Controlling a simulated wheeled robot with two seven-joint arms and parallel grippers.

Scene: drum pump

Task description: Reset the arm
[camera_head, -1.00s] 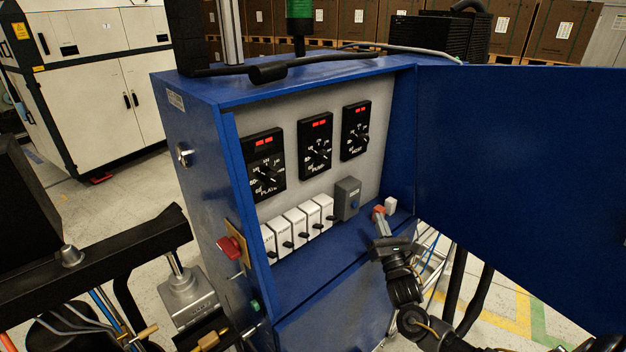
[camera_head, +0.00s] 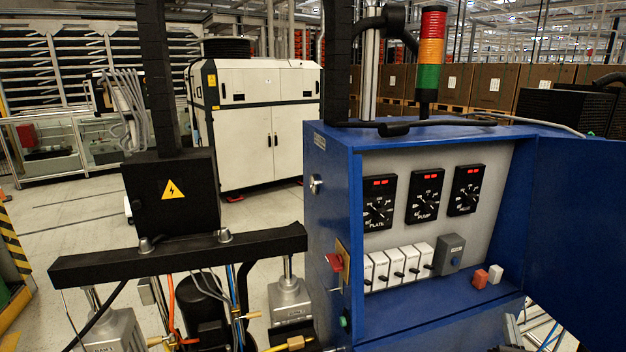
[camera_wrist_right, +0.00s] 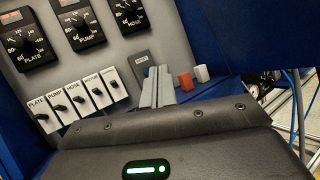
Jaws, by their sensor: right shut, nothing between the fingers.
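The blue control cabinet (camera_head: 332,190) stands at the right in the head view with its door (camera_head: 580,220) open. Inside are the PLATE (camera_head: 379,203), PUMP (camera_head: 425,196) and HOSE (camera_head: 466,190) dials with red displays. Below them is a row of white switches (camera_head: 397,266) and a grey box (camera_head: 449,253). A red block (camera_head: 480,278) and a white block (camera_head: 495,274) sit on the ledge. My right gripper (camera_wrist_right: 157,86) is shut and empty in the right wrist view, pointing towards the cabinet interior, with the red block (camera_wrist_right: 186,81) just right of its fingers. My left gripper is out of view.
A red switch (camera_head: 335,262) and a green button (camera_head: 345,321) are on the cabinet's left side. A black beam (camera_head: 180,255) with a warning-marked box (camera_head: 172,192) stands to the left. A signal tower (camera_head: 431,50) is above the cabinet. A white machine (camera_head: 257,150) stands behind.

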